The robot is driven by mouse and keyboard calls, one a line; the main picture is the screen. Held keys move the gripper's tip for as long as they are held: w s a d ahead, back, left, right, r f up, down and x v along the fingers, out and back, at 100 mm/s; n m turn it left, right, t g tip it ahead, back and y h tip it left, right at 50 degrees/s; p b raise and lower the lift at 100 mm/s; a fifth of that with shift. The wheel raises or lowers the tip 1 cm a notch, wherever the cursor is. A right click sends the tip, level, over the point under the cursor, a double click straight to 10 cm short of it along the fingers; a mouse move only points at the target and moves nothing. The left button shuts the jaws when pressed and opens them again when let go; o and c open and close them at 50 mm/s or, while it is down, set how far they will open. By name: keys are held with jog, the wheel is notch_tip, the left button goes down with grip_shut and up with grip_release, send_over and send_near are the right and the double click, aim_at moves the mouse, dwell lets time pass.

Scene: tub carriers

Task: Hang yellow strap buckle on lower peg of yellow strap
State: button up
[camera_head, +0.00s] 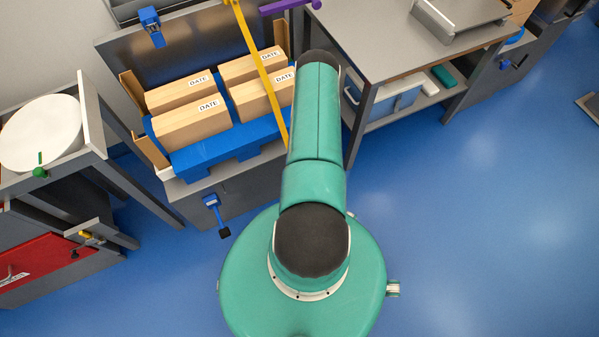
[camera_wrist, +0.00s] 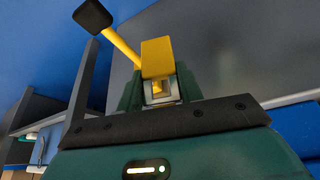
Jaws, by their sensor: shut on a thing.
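The yellow strap (camera_head: 262,70) runs down from the top of the head view, across the lid and boxes, and goes out of sight behind my arm. In the wrist view my gripper (camera_wrist: 160,92) is shut, with the yellow buckle (camera_wrist: 157,57) at its green fingers. A yellow peg (camera_wrist: 123,47) with a black knob (camera_wrist: 92,15) slants to the upper left from beside the yellow block. I cannot tell whether the buckle is around the peg or only touching it. In the head view my arm hides gripper, buckle and peg.
A blue tub (camera_head: 225,143) holds several cardboard boxes marked DATE. A blue peg (camera_head: 212,205) juts from the carrier's front at left. A grey workbench (camera_head: 400,45) with a lower shelf stands at right.

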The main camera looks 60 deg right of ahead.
jog(key=shift+w+d+f, duration=0.1)
jog(key=shift+w+d, duration=0.45)
jog(key=shift+w, duration=0.4)
jog(key=shift+w+d+f, duration=0.1)
jog(key=shift+w+d, duration=0.45)
jog(key=shift+w, duration=0.4)
jog(key=shift+w+d+f, duration=0.1)
jog(key=shift+w+d, duration=0.45)
jog(key=shift+w, duration=0.4)
jog(key=shift+w+d+f, duration=0.3)
jog(key=shift+w+f, duration=0.1)
jog(key=shift+w, duration=0.15)
